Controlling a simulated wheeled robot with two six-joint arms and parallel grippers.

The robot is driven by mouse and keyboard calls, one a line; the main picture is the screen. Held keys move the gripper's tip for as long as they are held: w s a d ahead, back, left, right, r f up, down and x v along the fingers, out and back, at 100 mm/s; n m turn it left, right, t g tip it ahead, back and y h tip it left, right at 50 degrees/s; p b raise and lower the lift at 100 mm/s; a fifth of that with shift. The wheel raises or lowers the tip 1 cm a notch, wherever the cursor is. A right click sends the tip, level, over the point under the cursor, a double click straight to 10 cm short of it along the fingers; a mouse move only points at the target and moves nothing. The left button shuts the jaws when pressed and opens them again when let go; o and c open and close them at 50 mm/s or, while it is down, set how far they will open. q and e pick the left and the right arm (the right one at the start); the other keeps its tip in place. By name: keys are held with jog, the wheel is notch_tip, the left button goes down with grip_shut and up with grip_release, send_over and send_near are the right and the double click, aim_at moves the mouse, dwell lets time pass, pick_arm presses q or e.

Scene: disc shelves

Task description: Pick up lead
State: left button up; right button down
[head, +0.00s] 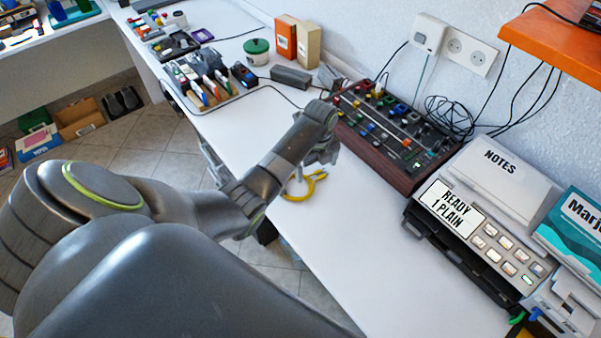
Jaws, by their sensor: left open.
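A short yellow curved piece (308,189), which looks like a lead, lies on the white desk near its front edge, partly hidden by my left arm. My left gripper (327,155) is open above the desk, just beyond the yellow piece and beside the wooden-sided control panel. Its fingers are small and partly hidden by the wrist, and I see nothing held in them. A black coiled lead (452,113) lies against the wall behind the panel. My right gripper is not in view.
The control panel (395,130) with knobs stands at the back. A grey printer-like device (480,225) stands on the right. A tool tray (210,85) and boxes (297,42) stand farther left. An orange shelf (560,40) overhangs the upper right. The desk front is clear.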

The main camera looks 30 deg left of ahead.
pick_arm(q)
jog(key=shift+f, duration=1.3)
jog(key=shift+c, duration=0.4)
jog(key=c, duration=1.1)
notch_tip(320, 180, up, 10)
jog(key=shift+r, duration=0.1)
